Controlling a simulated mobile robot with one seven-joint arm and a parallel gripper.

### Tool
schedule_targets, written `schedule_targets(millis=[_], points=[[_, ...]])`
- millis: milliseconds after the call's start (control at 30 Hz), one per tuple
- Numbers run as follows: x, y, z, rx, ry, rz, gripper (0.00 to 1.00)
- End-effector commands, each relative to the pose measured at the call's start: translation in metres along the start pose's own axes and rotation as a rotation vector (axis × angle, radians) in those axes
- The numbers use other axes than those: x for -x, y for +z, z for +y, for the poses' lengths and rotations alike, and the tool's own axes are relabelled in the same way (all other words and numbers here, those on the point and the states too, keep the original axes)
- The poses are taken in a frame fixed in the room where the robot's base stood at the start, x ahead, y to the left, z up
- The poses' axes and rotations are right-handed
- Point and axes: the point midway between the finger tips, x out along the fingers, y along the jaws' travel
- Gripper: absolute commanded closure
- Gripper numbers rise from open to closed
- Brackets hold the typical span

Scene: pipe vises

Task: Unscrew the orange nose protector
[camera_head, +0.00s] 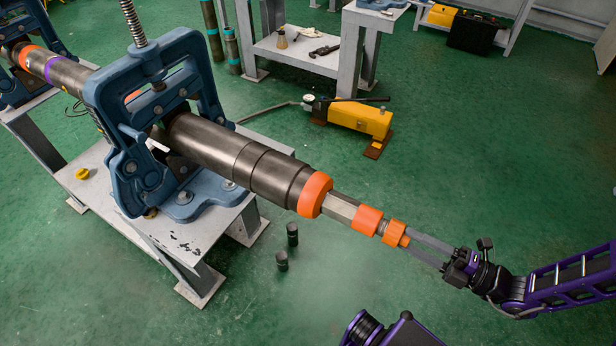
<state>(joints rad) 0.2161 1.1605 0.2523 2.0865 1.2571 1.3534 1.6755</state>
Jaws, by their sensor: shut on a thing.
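A dark steel pipe tool (238,160) lies in the blue pipe vise and points to the lower right. It has a large orange ring (315,195), then a bare metal section (340,207) and an orange collar (367,220). At its tip is the orange nose protector (393,233), with a short dark gap between it and the collar. My gripper (408,241) comes from the right, with its two long grey fingers on the outer end of the nose protector, shut on it. The exact finger contact is too small to see.
The blue vise (148,125) stands on a grey steel table (215,225). Two small dark cylinders (292,233) stand on the green floor below the tool. A yellow pump (360,118) and a second table (285,47) are behind. The floor at right is clear.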

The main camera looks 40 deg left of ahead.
Motion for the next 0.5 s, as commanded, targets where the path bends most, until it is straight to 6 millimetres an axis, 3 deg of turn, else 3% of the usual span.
schedule_targets(millis=[167,500], points=[[0.0006,0.0007,-0.0018,0.103,0.002,0.002,1.00],[0.0009,0.0008,-0.0018,0.603,0.013,0.019,1.00]])
